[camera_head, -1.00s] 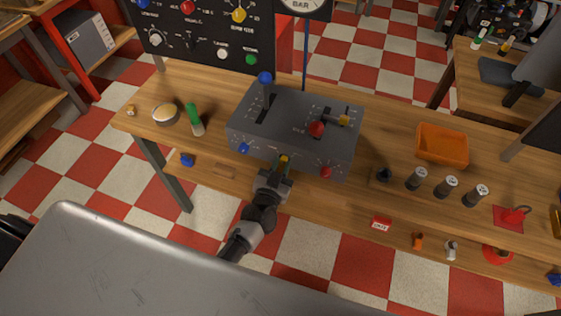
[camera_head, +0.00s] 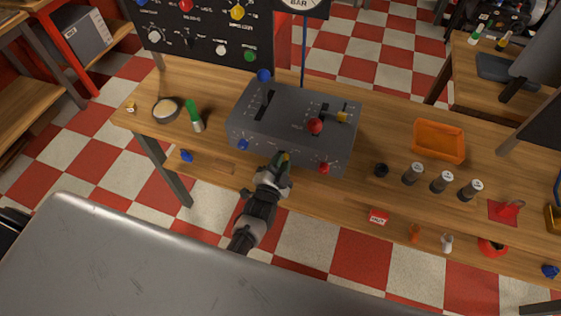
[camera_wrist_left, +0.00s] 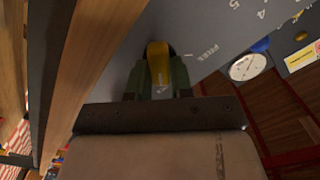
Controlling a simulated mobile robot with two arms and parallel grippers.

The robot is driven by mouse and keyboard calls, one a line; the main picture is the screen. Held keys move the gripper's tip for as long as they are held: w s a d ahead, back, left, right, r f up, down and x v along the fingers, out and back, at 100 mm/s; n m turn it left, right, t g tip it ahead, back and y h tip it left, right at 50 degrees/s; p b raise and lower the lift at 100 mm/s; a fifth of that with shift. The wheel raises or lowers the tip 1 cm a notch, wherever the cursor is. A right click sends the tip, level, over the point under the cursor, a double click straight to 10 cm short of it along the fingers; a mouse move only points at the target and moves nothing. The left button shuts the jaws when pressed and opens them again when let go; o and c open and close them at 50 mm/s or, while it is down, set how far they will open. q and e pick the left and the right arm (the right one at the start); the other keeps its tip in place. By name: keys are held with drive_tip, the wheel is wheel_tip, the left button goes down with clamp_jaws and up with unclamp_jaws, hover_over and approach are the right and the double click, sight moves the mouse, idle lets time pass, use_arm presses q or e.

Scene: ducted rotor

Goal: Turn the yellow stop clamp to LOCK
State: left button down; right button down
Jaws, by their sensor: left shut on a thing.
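The yellow stop clamp (camera_head: 284,157) is on the front face of the grey control box (camera_head: 247,125), between a blue knob and a red knob. My left gripper (camera_head: 281,165) is shut on it and hides most of it in the head view. In the left wrist view the yellow clamp (camera_wrist_left: 158,62) sits between the two greenish fingers (camera_wrist_left: 156,82). The word FREE and scale numbers show on the grey face to its right. I cannot see a LOCK mark. My right gripper is not in view.
On the box top are a blue-knobbed lever (camera_head: 264,76), a red knob (camera_head: 315,126) and a yellow piece (camera_head: 342,117). An orange tray (camera_head: 440,158) and several dark cylinders stand right on the wooden bench (camera_head: 340,203). A green-topped tool (camera_head: 195,115) is left.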

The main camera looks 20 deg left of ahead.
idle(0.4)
use_arm(q)
drive_tip(key=c, duration=1)
unclamp_jaws()
drive_tip(key=s+b, duration=0.1)
drive_tip(key=s, duration=1)
drive_tip(key=shift+a, duration=0.15)
drive_tip(key=s+f+n+g, duration=0.1)
drive_tip(key=s+f+g, duration=0.2)
drive_tip(key=s+f, duration=0.35)
drive_tip(key=s+f+n+g+h, duration=0.1)
drive_tip(key=s+f+g, duration=0.2)
drive_tip(key=f, duration=0.6)
drive_tip(key=s+f+n+g, duration=0.1)
drive_tip(key=s+f+g, duration=0.3)
drive_tip(key=f, duration=0.4)
drive_tip(key=s+a+f+n+g, duration=0.2)
drive_tip(key=s+a+f+g, duration=0.1)
drive_tip(key=s, duration=0.6)
drive_tip(key=s+a+f+n+g+y, duration=0.1)
drive_tip(key=s+a+f+n+g, duration=0.1)
drive_tip(key=s+a+f+g, duration=0.2)
drive_tip(key=s+a+f, duration=0.1)
drive_tip(key=s+f, duration=0.2)
drive_tip(key=s, duration=0.3)
drive_tip(key=shift+a+y, duration=0.3)
drive_tip(key=shift+a, duration=0.05)
